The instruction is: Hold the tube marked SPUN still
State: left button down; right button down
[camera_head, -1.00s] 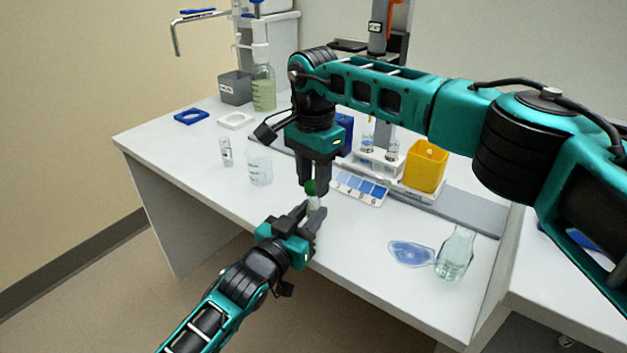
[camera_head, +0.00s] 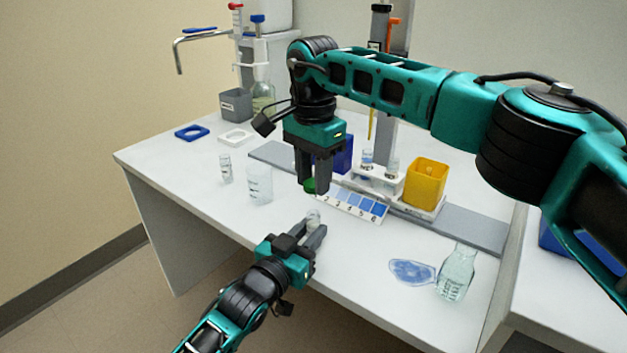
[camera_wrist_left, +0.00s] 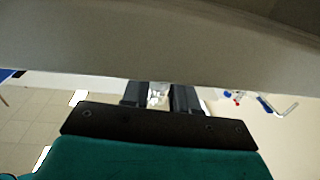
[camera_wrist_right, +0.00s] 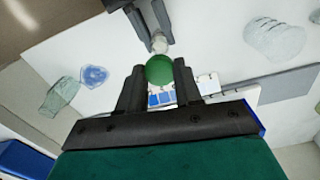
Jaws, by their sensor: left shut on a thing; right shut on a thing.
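My left gripper (camera_head: 314,232) is shut on a small clear tube (camera_head: 313,216), which stands up between its fingers above the bench's front part. No marking can be read on it. The tube's open top also shows in the right wrist view (camera_wrist_right: 160,43). My right gripper (camera_head: 316,184) points down above and behind it, shut on a green cap (camera_head: 309,186). The cap also shows in the right wrist view (camera_wrist_right: 160,70), apart from the tube. The left wrist view shows the tube (camera_wrist_left: 157,96) only in part between the fingers.
A clear beaker (camera_head: 259,185) and a small vial (camera_head: 226,168) stand left of the grippers. A blue numbered card (camera_head: 352,204), a white tube rack (camera_head: 378,182) and a yellow bin (camera_head: 426,182) lie right. A flask (camera_head: 456,274) and a blue patch (camera_head: 411,271) are near the front right.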

pick_arm(q)
jog(key=c, duration=0.8)
grip_release()
